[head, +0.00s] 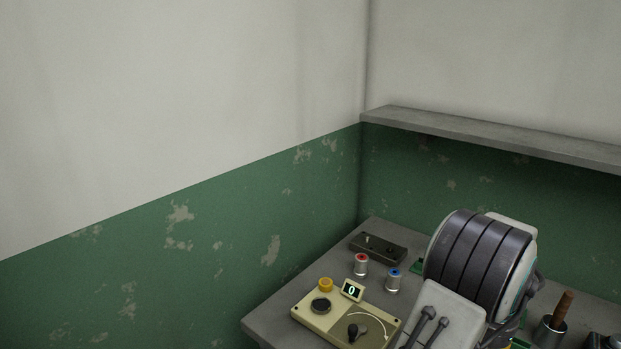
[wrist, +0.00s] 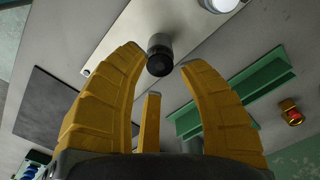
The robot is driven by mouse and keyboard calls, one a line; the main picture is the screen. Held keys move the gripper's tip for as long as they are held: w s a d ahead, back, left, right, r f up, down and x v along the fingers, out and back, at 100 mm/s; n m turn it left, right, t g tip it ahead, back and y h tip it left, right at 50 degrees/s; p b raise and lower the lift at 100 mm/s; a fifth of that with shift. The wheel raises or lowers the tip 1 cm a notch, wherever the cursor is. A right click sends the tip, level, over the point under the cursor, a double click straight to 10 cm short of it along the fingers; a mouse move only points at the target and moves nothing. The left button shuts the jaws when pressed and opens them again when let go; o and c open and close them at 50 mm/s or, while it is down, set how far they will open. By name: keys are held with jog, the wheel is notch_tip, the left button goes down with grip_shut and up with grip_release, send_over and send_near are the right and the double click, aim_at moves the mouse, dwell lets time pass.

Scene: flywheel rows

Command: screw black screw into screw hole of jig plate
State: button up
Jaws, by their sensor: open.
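In the wrist view, a short dark cylinder with a black round end (wrist: 159,54), which may be the black screw, stands on a pale strip (wrist: 195,28). My gripper (wrist: 163,66) has its yellow fingers spread, with the cylinder just beyond and between the tips. I cannot tell whether a finger touches it. The strip may be part of the jig plate; no screw hole is clear. In the head view, a dark box (head: 378,248) with small fittings sits at the bench's back corner. My arm hides much of the bench, and my gripper's fingers are not visible there.
The head view shows a beige device (head: 318,322) reading 0, red-topped (head: 361,264) and blue-topped (head: 394,280) cylinders, and a metal cup (head: 550,333) with a brown stick. A shelf (head: 480,134) runs above. The wrist view shows a green rail (wrist: 235,92) and a dark panel (wrist: 50,110).

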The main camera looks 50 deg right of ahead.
jog(key=n, duration=0.8)
jog(key=shift+n, duration=0.3)
jog(key=shift+f, duration=0.15)
jog(key=shift+f+b, duration=1.2)
jog(key=shift+f, duration=0.2)
jog(key=shift+o, duration=0.4)
grip_shut()
jog(key=shift+m, duration=2.6)
